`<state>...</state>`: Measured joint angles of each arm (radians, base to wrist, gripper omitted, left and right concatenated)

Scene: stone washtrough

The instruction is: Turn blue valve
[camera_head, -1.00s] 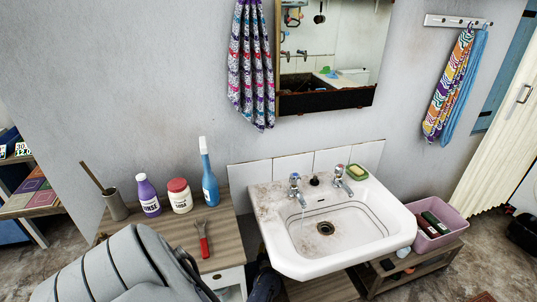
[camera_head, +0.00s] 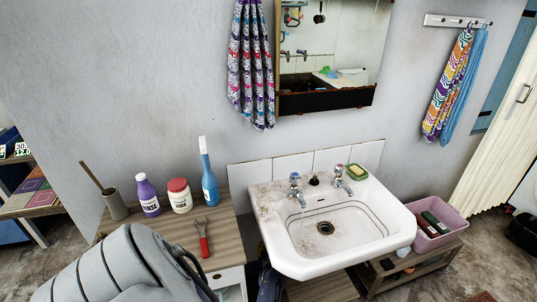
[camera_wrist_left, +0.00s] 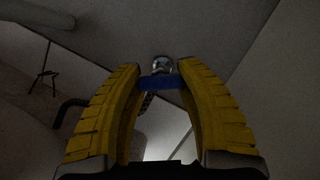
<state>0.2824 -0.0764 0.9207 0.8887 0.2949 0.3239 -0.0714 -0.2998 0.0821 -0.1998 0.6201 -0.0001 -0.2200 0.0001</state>
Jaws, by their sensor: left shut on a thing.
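The blue valve (camera_wrist_left: 157,83) is a short blue handle on a shiny metal fitting in the left wrist view. My left gripper (camera_wrist_left: 160,90) has yellow ribbed fingers on both sides of the handle and is shut on it. In the head view my left arm comes in from the lower left, and a dark part of my left gripper (camera_head: 268,282) shows beside the sink's lower left edge. Its fingertips and the blue valve are hidden there. The right gripper is not in view.
The white sink (camera_head: 285,250) has two taps and a soap dish (camera_head: 356,171). A wooden cabinet (camera_head: 228,240) at left holds bottles, a brush pot and a red-handled tool (camera_head: 203,240). A pink crate (camera_head: 436,240) stands at right. A dark bent pipe (camera_wrist_left: 70,108) lies left of my fingers.

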